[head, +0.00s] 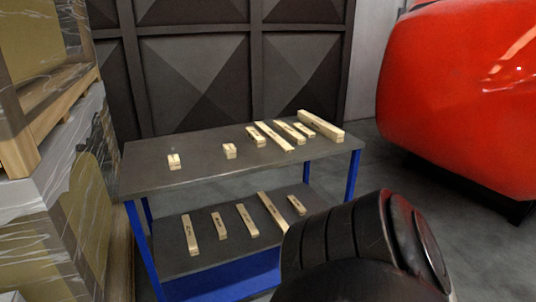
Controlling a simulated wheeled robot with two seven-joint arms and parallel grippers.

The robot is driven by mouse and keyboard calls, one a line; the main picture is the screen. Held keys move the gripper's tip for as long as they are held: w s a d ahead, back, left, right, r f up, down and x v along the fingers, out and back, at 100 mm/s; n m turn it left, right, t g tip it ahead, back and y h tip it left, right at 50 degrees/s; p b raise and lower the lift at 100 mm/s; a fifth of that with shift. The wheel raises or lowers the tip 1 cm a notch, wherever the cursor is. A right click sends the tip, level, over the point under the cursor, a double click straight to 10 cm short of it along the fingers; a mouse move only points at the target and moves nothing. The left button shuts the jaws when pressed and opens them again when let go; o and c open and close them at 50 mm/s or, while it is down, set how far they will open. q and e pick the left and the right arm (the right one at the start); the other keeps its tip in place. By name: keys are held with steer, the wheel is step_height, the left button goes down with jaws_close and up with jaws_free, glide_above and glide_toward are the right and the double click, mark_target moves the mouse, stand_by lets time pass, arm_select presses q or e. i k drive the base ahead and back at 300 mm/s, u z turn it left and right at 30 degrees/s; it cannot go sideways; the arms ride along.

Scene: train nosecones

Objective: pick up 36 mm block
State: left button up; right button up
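Several light wooden blocks of differing lengths lie on a two-level table. On the grey top (200,153) there is a small block (174,162) at the left, another small block (230,151) in the middle, and a group of longer blocks (274,137) at the right, with the largest block (321,126) at the far right. More blocks (248,220) lie on the lower shelf. Markings on them are too small to read, so I cannot tell which is the 36 mm block. Neither gripper is in view.
The table has blue legs (355,173). Wrapped pallets (50,190) stand close at the left. A large red nosecone (460,95) is at the right. A dark panelled wall (200,80) stands behind the table. My dark arm link covers the lower right. The left part of the tabletop is mostly clear.

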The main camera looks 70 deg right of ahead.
mark_target(174, 162)
steer(key=z, duration=0.9)
steer(key=k, duration=0.35)
steer(key=z, duration=0.65)
steer(key=i, duration=0.5)
steer(key=k, duration=0.6)
steer(key=z, duration=0.35)
steer(key=i, duration=0.9)
steer(key=z, duration=0.05)
